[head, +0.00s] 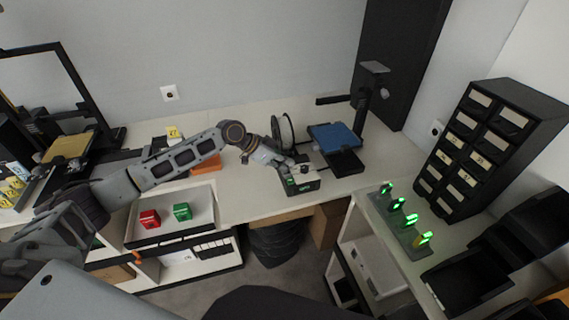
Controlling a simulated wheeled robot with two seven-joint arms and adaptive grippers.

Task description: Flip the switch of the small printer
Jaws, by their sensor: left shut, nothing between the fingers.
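The small printer (338,138), with a blue bed and a black upright post, stands on the table at the back right. My left arm reaches across from the left. My left gripper (290,166) is shut and empty, at the back left of the box. I cannot tell whether it touches the box. My right gripper is not in view.
A spool (283,131) stands behind my left gripper. A larger printer (67,146) is at the far left. An open drawer (200,208) holds red and green blocks. Green-lit parts (404,221) and a black drawer cabinet (487,150) are at right. The table's front edge is bare near the box.

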